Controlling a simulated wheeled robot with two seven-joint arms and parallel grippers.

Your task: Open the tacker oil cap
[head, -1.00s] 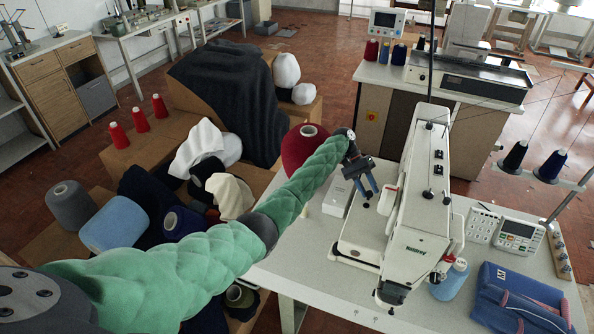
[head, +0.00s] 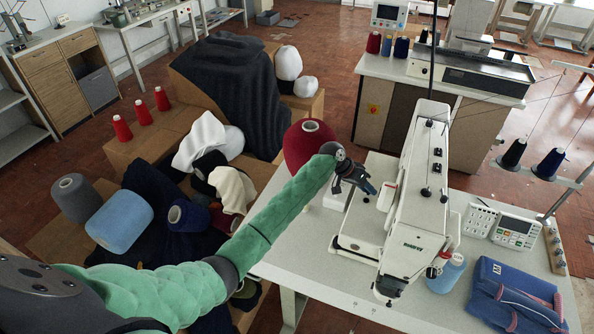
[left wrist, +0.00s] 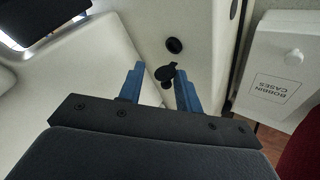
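The white tacker (head: 412,215) stands on the grey table. In the left wrist view a small black cap (left wrist: 165,73) with a short tab shows near the tips of my left gripper (left wrist: 159,70), closer to the right finger. A round black spot (left wrist: 174,46) lies just beyond it on the pale machine surface. I cannot tell whether the cap is seated or lifted, or whether a finger touches it. The gripper's blue fingers are apart with a gap between them. In the head view my left gripper (head: 367,187) is beside the tacker's left side, its tips partly unclear. My right gripper is not in view.
A white box marked BOBBIN CASES (left wrist: 283,80) stands close beside the gripper. A dark red cone (head: 305,150) is behind my arm. The table front (head: 330,290) is clear.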

